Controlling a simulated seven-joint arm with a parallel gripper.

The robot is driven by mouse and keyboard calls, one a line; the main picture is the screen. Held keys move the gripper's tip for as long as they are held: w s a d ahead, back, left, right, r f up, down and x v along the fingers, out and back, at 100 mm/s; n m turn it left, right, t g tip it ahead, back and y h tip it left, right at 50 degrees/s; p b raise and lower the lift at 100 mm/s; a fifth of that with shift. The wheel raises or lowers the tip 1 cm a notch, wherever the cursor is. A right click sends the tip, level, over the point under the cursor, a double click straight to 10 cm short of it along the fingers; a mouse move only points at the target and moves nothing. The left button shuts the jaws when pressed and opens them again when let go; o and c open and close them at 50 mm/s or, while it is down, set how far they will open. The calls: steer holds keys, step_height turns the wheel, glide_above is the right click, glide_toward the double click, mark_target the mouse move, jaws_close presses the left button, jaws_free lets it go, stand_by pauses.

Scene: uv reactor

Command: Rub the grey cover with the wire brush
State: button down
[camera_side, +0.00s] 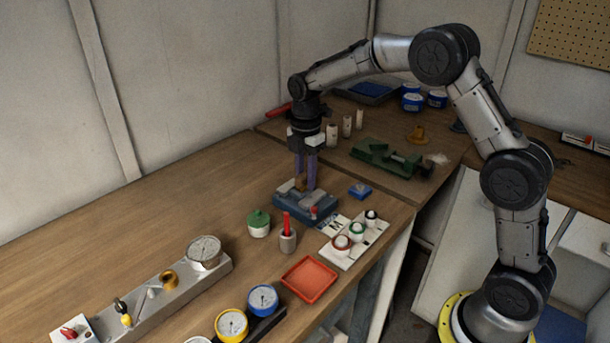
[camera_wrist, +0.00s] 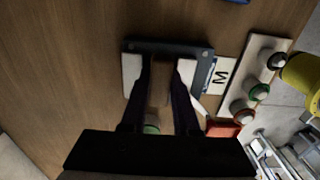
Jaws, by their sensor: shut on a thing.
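My gripper (camera_side: 305,182) points straight down over a dark blue-grey base (camera_side: 318,211) on the wooden bench. It is shut on a narrow brown thing, seemingly the wire brush (camera_side: 299,183), which shows between the fingers in the wrist view (camera_wrist: 160,88). The base carries pale grey blocks (camera_side: 286,187), one at each side of the fingers in the wrist view (camera_wrist: 131,74). The grey cover seems to be part of this fixture, but I cannot tell which part. The brush's lower end is at the fixture; whether it touches is unclear.
A green-lidded pot (camera_side: 258,224), a holder with a red stick (camera_side: 287,241), a button panel (camera_side: 352,240) and a red tray (camera_side: 309,278) stand in front. A small blue block (camera_side: 360,190) and green vise (camera_side: 386,158) are to the right.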

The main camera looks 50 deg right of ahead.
steer(key=shift+a, duration=2.1)
steer(key=shift+d, duration=2.75)
steer(key=shift+r, duration=4.05)
